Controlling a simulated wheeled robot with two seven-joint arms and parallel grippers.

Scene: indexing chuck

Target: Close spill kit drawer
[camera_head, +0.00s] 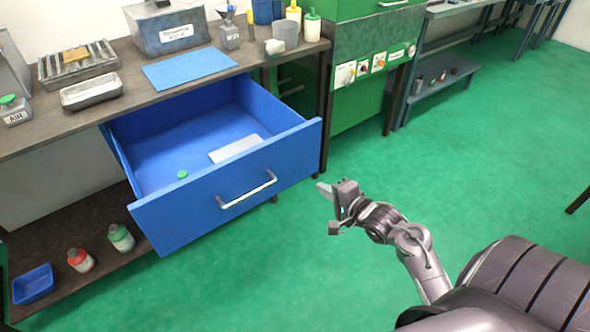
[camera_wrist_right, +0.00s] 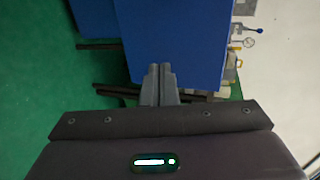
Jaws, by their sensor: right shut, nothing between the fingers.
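The blue drawer (camera_head: 222,196) under the workbench is pulled well out, with a metal bar handle (camera_head: 247,190) on its front panel. Inside it lie a white flat piece (camera_head: 235,149) and a small green round thing (camera_head: 182,174). My right gripper (camera_head: 322,188) is shut and empty, just right of the drawer front's right end; I cannot tell whether it touches. In the right wrist view the shut fingers (camera_wrist_right: 158,72) point at large blue panels (camera_wrist_right: 180,35), which look like the drawer. My left gripper is not in view.
The workbench (camera_head: 130,92) carries a grey box (camera_head: 167,27), a blue mat (camera_head: 189,68), metal trays and bottles. A lower shelf holds a blue tray (camera_head: 33,284) and two bottles. A green machine (camera_head: 368,60) stands right of the drawer. The green floor in front is clear.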

